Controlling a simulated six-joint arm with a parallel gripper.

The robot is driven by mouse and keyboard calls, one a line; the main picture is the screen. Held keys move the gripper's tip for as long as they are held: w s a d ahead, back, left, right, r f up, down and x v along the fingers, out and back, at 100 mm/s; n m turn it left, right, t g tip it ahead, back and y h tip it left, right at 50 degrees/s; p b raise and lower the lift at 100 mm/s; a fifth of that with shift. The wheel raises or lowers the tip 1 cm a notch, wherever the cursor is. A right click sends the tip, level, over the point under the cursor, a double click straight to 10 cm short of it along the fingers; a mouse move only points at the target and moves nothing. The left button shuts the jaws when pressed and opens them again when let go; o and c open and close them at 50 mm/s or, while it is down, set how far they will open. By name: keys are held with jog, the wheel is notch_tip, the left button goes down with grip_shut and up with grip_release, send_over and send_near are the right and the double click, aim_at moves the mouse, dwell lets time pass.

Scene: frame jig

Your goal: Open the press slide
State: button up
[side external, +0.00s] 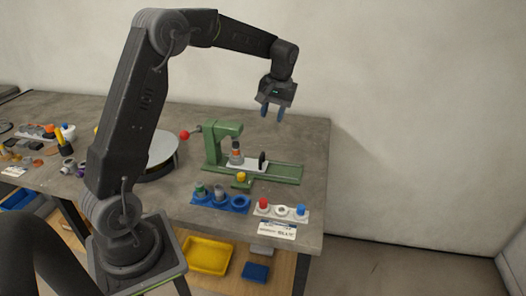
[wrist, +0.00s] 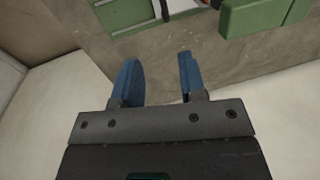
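The green press (side external: 221,142) stands on the table toward its right end, with a red-ended lever (side external: 185,134) at its left. A long green slide base (side external: 283,173) runs to the right from it. On it lies a pale slide plate (side external: 246,164) with a dark upright handle (side external: 262,160). A grey and orange part (side external: 236,154) stands under the press head. My gripper (side external: 272,111) hangs above and behind the slide, pointing down, apart from everything. In the wrist view its blue fingers (wrist: 158,82) are spread and empty; part of the green press base (wrist: 255,14) shows beyond them.
In front of the press are a blue holder (side external: 221,204) with several round places, a yellow knob (side external: 241,177) and a pale tray (side external: 281,212) with coloured caps. A round turntable (side external: 160,152) stands left. The table's right edge is near the slide.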

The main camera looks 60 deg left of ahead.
aim_at(262, 154)
jog(key=shift+n, duration=0.3)
jog(key=a+f, duration=0.1)
jog(key=f, duration=0.4)
jog(key=a+f, duration=0.1)
jog(key=f, duration=0.4)
jog(key=s+a+f, duration=0.1)
jog(key=f, duration=0.4)
jog(key=shift+a+f, duration=0.1)
jog(key=shift+a, duration=0.15)
grip_shut()
